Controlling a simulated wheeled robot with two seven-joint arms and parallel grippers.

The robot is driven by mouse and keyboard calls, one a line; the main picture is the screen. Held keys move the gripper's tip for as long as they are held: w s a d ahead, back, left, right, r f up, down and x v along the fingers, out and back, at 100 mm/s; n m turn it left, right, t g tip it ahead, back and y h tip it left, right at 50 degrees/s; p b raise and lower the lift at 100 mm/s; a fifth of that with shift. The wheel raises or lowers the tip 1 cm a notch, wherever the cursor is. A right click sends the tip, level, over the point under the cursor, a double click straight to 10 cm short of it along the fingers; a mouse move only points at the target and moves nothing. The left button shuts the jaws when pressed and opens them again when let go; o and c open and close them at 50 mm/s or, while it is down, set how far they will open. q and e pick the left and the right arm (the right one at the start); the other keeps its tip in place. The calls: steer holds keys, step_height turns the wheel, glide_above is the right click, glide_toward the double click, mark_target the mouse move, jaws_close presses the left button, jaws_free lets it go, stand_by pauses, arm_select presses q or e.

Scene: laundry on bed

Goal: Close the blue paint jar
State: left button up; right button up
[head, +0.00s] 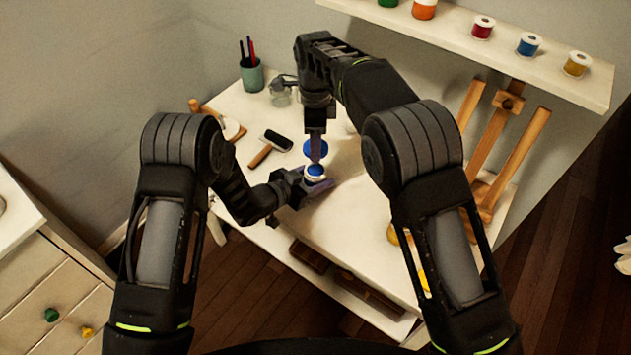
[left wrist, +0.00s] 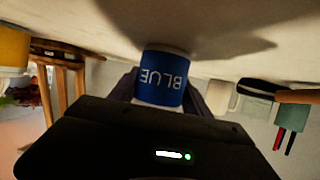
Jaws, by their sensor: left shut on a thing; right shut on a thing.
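The blue paint jar (head: 316,173) is a small white pot with blue paint showing at its open top. In the left wrist view the jar (left wrist: 163,78) appears upside down, with a blue band reading BLUE. My left gripper (head: 312,184) is shut around the jar low over the table's near part. The blue lid (head: 309,148) is a round disc just above and behind the jar in the head view. My right gripper (head: 317,154) points down and is shut on the lid, partly covering it. The lid looks apart from the jar; the exact gap is unclear.
The white table (head: 345,220) has free room right of the jar. A roller (head: 271,145), a glass jar (head: 281,97) and a green cup with brushes (head: 252,76) stand left and behind. A wooden easel (head: 508,150) is right, below a shelf (head: 460,30) with several paint jars.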

arm_select(q)
jaws_close()
stand_by(0.3)
arm_select(e)
glide_above(315, 171)
steer(key=shift+f, duration=2.5)
steer(key=shift+f, duration=0.85)
steer(key=shift+f, duration=0.6)
